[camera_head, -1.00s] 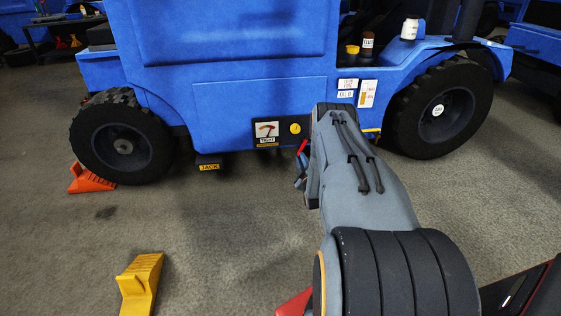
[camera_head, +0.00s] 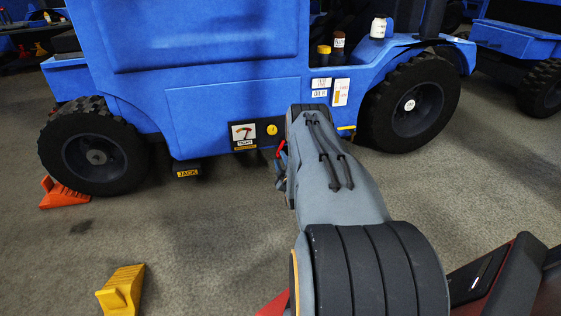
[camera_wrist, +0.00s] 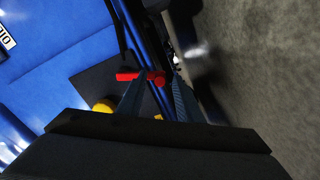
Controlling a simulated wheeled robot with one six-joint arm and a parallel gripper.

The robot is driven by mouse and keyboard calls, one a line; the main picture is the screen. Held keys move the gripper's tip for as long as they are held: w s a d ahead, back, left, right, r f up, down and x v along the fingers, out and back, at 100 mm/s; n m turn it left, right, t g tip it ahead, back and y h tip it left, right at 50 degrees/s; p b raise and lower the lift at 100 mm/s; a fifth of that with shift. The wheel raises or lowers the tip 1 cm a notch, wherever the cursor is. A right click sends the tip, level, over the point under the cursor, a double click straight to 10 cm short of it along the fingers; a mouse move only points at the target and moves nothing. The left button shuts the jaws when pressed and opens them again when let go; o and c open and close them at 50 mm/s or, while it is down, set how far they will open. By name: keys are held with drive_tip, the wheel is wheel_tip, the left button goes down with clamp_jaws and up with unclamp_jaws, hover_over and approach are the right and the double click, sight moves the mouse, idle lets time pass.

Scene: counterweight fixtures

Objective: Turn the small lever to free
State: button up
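The small lever is a red bar (camera_wrist: 127,76) low on the blue machine; its rounded red end lies between my fingertips in the wrist view. In the head view a bit of red (camera_head: 281,147) shows beside my arm. My gripper (camera_wrist: 160,77) is open, with a clear gap between its two dark blue fingers. The left fingertip overlaps the bar; I cannot tell whether it touches. In the head view my arm hides most of the gripper. A label plate (camera_head: 243,135) with a red lever picture reads "TIGHT".
A yellow round knob (camera_head: 272,129) is right of the plate; it also shows in the wrist view (camera_wrist: 103,105). A "JACK" block (camera_head: 187,173) sits lower left. Big black tyres flank the panel. An orange chock (camera_head: 64,194) and a yellow chock (camera_head: 122,290) lie on the otherwise open floor.

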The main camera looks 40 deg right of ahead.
drive_tip(key=p+v, duration=0.3)
drive_tip(key=v, duration=0.4)
drive_tip(key=shift+s+a+p, duration=0.25)
drive_tip(key=shift+s+p, duration=0.05)
drive_tip(key=shift+p, duration=0.1)
